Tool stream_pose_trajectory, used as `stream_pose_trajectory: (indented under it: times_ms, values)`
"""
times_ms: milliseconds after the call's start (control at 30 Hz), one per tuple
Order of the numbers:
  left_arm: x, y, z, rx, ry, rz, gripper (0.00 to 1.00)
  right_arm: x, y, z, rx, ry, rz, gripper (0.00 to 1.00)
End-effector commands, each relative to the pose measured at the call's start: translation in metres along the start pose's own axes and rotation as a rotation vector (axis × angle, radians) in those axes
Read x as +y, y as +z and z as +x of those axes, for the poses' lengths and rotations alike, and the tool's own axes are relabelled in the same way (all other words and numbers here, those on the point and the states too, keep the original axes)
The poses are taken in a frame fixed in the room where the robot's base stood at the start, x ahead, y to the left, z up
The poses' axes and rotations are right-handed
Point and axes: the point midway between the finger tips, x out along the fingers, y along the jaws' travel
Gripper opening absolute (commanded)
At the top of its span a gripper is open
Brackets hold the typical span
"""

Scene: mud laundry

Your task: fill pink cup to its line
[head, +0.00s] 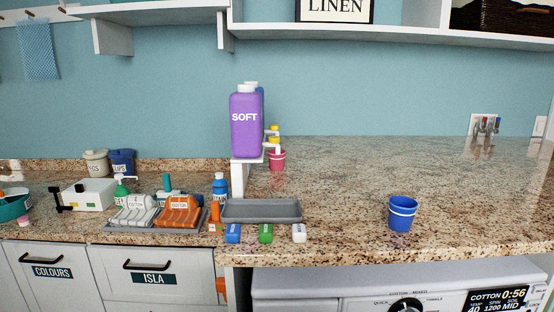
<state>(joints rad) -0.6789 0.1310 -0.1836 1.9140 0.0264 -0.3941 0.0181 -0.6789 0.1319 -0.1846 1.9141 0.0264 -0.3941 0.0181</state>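A small pink cup (277,161) stands on the granite counter at the centre, just right of a small white stand (239,178). A purple bottle labelled SOFT (246,133) with a white cap sits on the stand. A blue bottle is mostly hidden behind it. Small taps with yellow parts (274,134) stick out to the right, above the pink cup. Neither of my grippers shows in this view.
A blue cup (402,213) with a pale band stands on the right counter. A grey tray (261,210) lies below the stand, with blue, green and white blocks in front. The right counter is mostly clear.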

Motion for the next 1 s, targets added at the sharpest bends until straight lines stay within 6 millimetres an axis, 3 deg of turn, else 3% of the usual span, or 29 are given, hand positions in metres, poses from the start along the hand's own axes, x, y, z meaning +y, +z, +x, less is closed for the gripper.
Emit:
stream_pose_trajectory:
  times_ms: [467, 1000]
  values:
    - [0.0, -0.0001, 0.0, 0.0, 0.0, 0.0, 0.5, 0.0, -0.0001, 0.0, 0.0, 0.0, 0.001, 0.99]
    - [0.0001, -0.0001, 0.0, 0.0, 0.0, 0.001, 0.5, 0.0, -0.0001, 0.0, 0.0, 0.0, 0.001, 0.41]
